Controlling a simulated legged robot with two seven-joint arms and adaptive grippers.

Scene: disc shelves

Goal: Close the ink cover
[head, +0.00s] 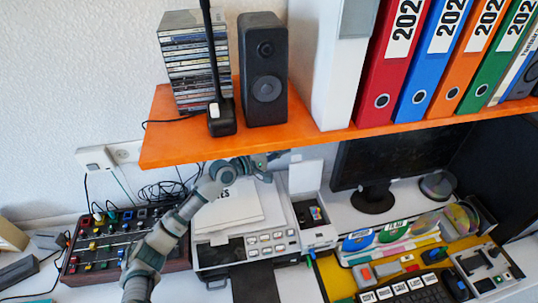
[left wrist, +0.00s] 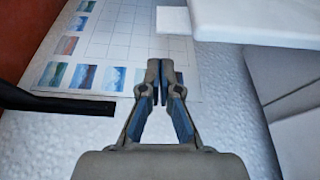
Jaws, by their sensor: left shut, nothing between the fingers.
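The ink cover (head: 305,177) is a white flap standing upright, open, at the back of an ink compartment on the right side of the white printer (head: 318,236). Coloured ink cartridges (head: 313,213) show inside the compartment. My left gripper (head: 282,155) is just left of the cover, near its top edge and under the orange shelf; it looks apart from the cover. In the left wrist view its fingers (left wrist: 161,75) are together with nothing between them. A white slab (left wrist: 265,20) lies to their upper right; I cannot tell whether it is the cover. My right gripper is not in view.
The orange shelf (head: 300,143) overhangs the arm, with a black speaker (head: 264,75) and binders on it. Papers (head: 232,215) lie on the printer's left part. A monitor (head: 378,165) stands to the right, a control box (head: 110,240) to the left.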

